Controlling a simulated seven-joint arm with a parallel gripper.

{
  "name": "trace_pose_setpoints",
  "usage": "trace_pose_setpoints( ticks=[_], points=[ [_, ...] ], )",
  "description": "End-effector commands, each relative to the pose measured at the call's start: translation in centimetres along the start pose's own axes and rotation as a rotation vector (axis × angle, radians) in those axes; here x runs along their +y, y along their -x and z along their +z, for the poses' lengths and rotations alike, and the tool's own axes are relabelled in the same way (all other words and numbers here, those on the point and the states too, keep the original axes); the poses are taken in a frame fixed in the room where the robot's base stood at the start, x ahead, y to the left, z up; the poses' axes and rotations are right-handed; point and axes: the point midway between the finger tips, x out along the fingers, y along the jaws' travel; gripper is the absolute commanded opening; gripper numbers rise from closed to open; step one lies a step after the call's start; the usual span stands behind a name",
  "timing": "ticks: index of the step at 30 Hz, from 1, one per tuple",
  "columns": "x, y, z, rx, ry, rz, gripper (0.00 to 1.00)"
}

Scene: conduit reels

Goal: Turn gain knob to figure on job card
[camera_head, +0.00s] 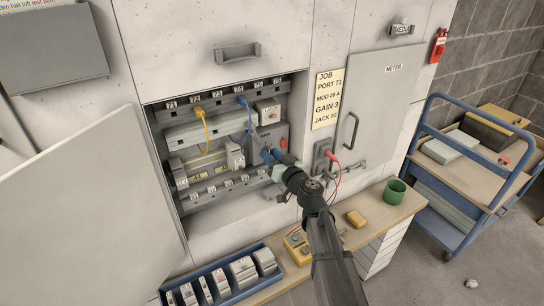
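The job card (327,98) is fixed to the cabinet face right of the open bay. It reads JOB, PORT 73, MOD 20 A, GAIN 3, JACK 82. My gripper (272,158) is at the right side of the bay, in front of a grey module (268,137). A small red part (283,143) shows just above the gripper. I cannot make out the gain knob or its scale; my gripper covers much of that module's front. The fingertips are too small and overlapped to show whether they are open or shut.
A yellow plug (200,113) and a blue plug (243,101) sit in the top row. The METER door (385,85) is shut. A blue tray (236,295) of modules, a yellow meter (296,243) and a green cup (395,190) stand on the bench. A cart (490,190) is at right.

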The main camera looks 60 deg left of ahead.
Motion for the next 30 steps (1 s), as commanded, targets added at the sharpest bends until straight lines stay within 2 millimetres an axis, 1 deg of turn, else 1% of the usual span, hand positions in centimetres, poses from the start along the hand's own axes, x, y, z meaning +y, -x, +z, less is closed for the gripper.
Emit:
trace_pose_setpoints(
  ticks=[1, 9, 10, 20, 26, 30],
  points=[
    [0.0, 0.0, 0.0, 0.0, 0.0, 0.0, 0.28],
    [0.0, 0.02, 0.0, 0.0, 0.0, 0.0, 0.02],
    [0.0, 0.02, 0.0, 0.0, 0.0, 0.0, 0.0],
    [0.0, 0.02, 0.0, 0.002, -0.041, -0.001, 0.0],
    [-0.01, 0.0, 0.01, 0.006, -0.152, -0.002, 0.0],
    [-0.02, 0.01, 0.0, 0.01, -0.27, -0.003, 0.0]
  ],
)
